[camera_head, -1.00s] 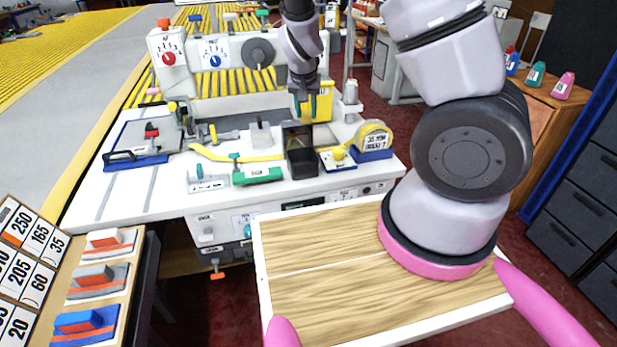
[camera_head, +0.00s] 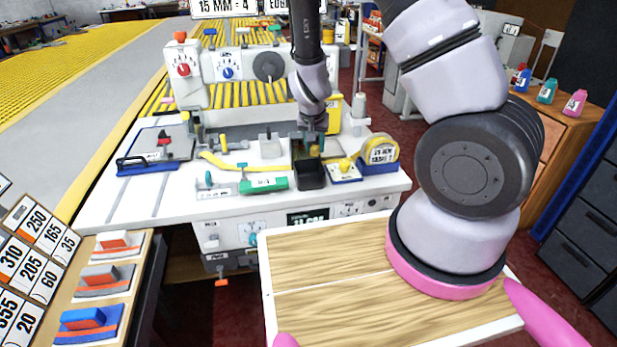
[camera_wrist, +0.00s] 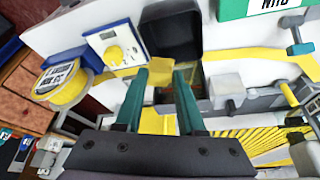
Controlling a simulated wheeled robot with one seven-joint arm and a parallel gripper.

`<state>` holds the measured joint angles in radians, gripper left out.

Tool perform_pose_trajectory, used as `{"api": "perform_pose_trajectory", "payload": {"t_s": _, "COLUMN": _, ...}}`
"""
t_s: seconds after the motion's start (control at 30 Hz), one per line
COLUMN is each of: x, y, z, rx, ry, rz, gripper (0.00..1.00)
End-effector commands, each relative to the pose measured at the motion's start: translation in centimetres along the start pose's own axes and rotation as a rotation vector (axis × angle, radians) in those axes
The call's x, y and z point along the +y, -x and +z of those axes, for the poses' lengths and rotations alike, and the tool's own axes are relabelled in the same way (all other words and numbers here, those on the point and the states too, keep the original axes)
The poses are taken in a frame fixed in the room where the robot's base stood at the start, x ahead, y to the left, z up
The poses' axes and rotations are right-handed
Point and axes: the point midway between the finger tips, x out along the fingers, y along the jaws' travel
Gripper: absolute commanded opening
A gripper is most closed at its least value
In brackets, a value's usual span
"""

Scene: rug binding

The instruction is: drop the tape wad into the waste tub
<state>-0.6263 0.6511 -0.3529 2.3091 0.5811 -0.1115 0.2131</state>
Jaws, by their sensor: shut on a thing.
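The black waste tub (camera_head: 311,176) stands at the front of the white machine bed. It also shows in the wrist view (camera_wrist: 172,32), beyond my fingertips. The wad is small and partly hidden by the fingers. I cannot tell exactly how high it is above the rim.
A yellow tape roll in a blue holder (camera_head: 380,153) and a small block with a yellow knob (camera_head: 345,168) stand right of the tub. A green block (camera_head: 263,185) and a yellow strip (camera_head: 238,163) lie to its left. A wooden board (camera_head: 325,260) is in front.

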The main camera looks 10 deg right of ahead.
Motion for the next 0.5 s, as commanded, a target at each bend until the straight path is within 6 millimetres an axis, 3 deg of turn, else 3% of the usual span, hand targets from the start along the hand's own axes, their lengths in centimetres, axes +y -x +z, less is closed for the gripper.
{"api": "perform_pose_trajectory", "payload": {"t_s": 0.1, "x": -0.01, "y": 0.01, "z": -0.02, "rx": 0.000, "ry": 0.000, "rz": 0.000, "gripper": 0.00}}
{"api": "perform_pose_trajectory", "payload": {"t_s": 0.13, "x": -0.01, "y": 0.02, "z": -0.02, "rx": 0.000, "ry": 0.000, "rz": 0.000, "gripper": 0.50}}
{"api": "perform_pose_trajectory", "payload": {"t_s": 0.2, "x": -0.01, "y": 0.02, "z": -0.02, "rx": 0.000, "ry": 0.000, "rz": 0.000, "gripper": 0.73}}
{"api": "perform_pose_trajectory", "payload": {"t_s": 0.5, "x": -0.02, "y": 0.07, "z": -0.02, "rx": 0.001, "ry": 0.001, "rz": 0.000, "gripper": 0.73}}
